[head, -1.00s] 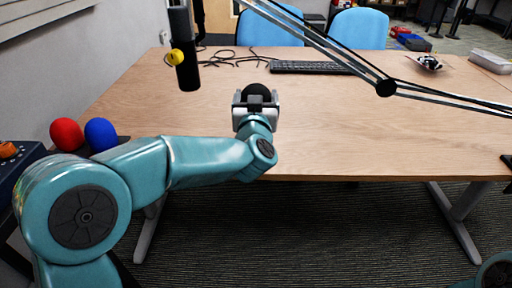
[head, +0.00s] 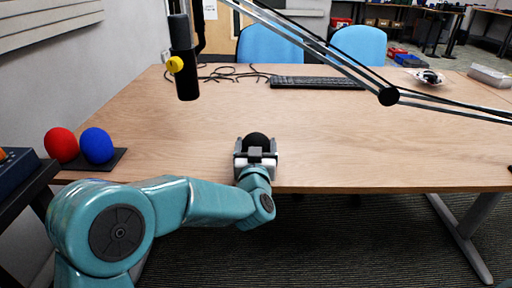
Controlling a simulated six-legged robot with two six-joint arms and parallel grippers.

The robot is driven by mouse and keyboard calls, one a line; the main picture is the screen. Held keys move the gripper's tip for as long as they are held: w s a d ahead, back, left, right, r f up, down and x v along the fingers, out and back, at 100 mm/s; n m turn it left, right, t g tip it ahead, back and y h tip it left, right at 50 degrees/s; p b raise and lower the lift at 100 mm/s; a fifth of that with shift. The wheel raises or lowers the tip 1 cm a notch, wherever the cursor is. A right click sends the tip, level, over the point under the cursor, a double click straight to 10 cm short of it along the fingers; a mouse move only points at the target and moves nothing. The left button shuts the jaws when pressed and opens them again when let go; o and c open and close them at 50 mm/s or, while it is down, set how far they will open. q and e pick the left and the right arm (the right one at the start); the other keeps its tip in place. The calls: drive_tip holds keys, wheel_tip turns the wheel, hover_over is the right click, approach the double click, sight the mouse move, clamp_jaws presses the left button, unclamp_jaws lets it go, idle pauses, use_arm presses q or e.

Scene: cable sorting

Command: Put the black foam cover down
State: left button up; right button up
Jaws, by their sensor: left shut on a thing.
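The black foam cover (head: 256,140) is a dark round ball held in my left gripper (head: 256,155). The gripper is shut on it, near the front edge of the wooden table (head: 330,125). The lower part of the cover is hidden by the gripper, and I cannot tell whether it touches the tabletop. A red foam cover (head: 61,145) and a blue foam cover (head: 97,146) sit side by side on a dark flat holder (head: 118,160) at the table's left front corner. My right gripper is out of view.
Black cables (head: 232,73) and a keyboard (head: 315,82) lie at the back. The table's middle and right are clear.

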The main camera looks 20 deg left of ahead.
use_arm(q)
drive_tip(key=o, duration=0.9)
drive_tip(key=shift+f, duration=0.1)
drive_tip(key=shift+r, duration=0.25)
drive_tip(key=p+v, duration=0.1)
drive_tip(key=v, duration=1.1)
drive_tip(key=shift+f, duration=0.2)
drive_tip(key=shift+s, duration=0.1)
